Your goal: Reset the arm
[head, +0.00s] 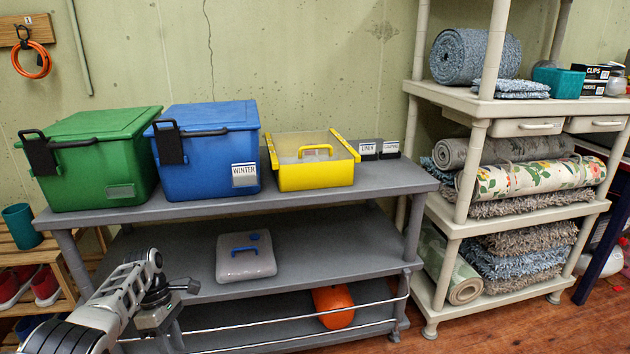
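My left arm (110,302) comes in from the lower left, bent in front of the grey shelf unit (330,196). Its gripper (186,286) is small and dark, in front of the lower shelf level. I cannot make out whether its fingers are apart or together, and I see nothing clearly held in it. My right arm and gripper are not in view.
A green bin (88,165), a blue bin (207,160) labelled WINTER and a yellow box (315,176) stand on the top shelf. A grey lidded box (246,262) sits below. A cream rack (455,228) holds rugs at right. Floor (500,330) is clear at lower right.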

